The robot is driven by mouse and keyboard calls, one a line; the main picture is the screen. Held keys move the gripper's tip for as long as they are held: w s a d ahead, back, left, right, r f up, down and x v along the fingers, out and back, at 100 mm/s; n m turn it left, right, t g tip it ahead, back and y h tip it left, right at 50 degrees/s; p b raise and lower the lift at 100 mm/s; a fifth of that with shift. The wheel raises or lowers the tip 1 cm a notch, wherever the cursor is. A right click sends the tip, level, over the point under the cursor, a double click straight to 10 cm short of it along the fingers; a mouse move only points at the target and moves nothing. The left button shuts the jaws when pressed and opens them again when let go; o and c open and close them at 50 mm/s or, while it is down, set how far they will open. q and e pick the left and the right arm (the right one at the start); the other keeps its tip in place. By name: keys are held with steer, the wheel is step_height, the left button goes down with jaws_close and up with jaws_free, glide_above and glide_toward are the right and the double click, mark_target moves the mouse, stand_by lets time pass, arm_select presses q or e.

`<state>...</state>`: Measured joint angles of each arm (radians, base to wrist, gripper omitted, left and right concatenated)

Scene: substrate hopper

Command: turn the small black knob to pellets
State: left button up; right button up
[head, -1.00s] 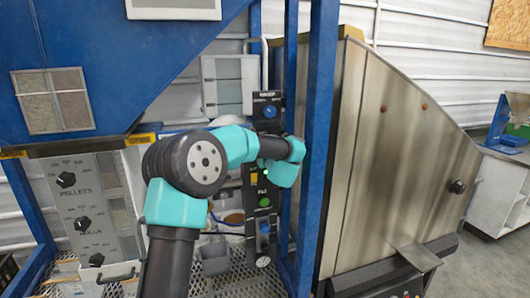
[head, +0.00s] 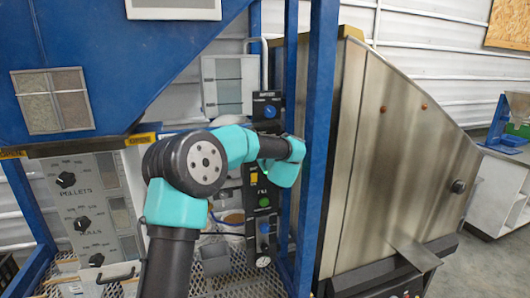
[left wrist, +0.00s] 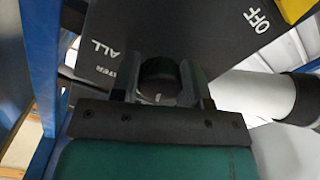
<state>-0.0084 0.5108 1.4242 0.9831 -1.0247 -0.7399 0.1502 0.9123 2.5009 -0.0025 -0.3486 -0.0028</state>
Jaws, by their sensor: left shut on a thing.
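My left gripper (left wrist: 160,88) is shut on a small black knob (left wrist: 158,70) in the left wrist view, with one finger on each side of it. The knob sits on a dark panel (left wrist: 195,40) with white lettering. I can read "ALL" to its left and "OFF" at the upper right; another label beside the gripper is partly covered. A short pale mark shows on the knob, but its setting cannot be told. In the head view my arm hides the knob and the gripper fingers in front of the tall black control panel (head: 264,221). My right gripper is not in view.
The black panel carries a blue knob (head: 269,111) above my arm and a green button (head: 264,202) below. A blue post (head: 318,140) stands close to its right. A grey panel (head: 100,215) at left has several larger black knobs, with "PELLETS" lettering.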

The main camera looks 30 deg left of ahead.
arm_select(q)
steer(key=n, duration=0.5)
steer(key=shift+n, duration=0.4)
steer(key=n, duration=0.5)
steer(key=o, duration=0.9)
